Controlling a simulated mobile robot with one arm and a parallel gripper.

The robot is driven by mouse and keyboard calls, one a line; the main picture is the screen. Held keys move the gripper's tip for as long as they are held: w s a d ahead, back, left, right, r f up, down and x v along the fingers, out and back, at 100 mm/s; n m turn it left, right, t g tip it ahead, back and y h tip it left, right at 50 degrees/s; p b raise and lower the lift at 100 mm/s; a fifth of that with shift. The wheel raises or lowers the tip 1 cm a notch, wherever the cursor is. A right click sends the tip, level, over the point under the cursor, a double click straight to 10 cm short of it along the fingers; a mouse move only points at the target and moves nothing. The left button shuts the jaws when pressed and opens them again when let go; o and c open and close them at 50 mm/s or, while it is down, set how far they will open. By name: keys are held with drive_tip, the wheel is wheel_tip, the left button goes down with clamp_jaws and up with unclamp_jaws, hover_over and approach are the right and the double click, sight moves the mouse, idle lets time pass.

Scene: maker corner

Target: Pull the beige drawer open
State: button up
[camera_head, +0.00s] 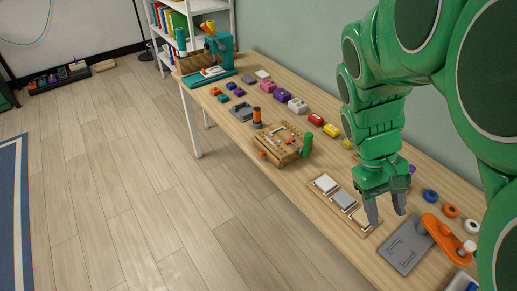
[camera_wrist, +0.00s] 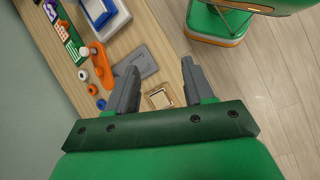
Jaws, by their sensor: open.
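I cannot clearly make out a beige drawer in either view. A tan wooden box (camera_head: 284,150) with an orange knob on its near side stands at the table's front edge in the head view; I cannot tell whether it has a drawer. My gripper (camera_head: 385,208) points down over the right part of the table, away from that box. Its two fingers are apart with nothing between them. In the wrist view my gripper (camera_wrist: 160,78) is above the table edge, near a small wooden frame with a pale centre (camera_wrist: 159,98).
Small coloured blocks line the wooden table (camera_head: 230,125). The floor (camera_head: 150,200) in front is clear.

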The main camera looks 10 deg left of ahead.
drive_tip(key=w+a+f+n+t+h, duration=0.1)
drive_tip(key=w+a+f+n+h, duration=0.2)
drive_tip(key=w, duration=0.6)
drive_tip(key=w+a+f+n+t+h, duration=0.2)
drive_tip(key=w+a+f+n+h, duration=0.15)
drive_tip(key=w, duration=0.45)
drive_tip(key=w+a+f+n+t+h, duration=0.1)
drive_tip(key=w+a+f+n+h, duration=0.2)
drive_tip(key=w, duration=0.6)
drive_tip(key=n+t+y, duration=0.1)
drive_tip(key=n+t, duration=1.1)
drive_tip(key=n, duration=0.2)
approach(260, 155)
drive_tip(key=shift+m, duration=0.25)
drive_tip(key=shift+x, duration=4)
drive_tip(key=shift+w+f, duration=0.1)
drive_tip(key=shift+f, duration=0.05)
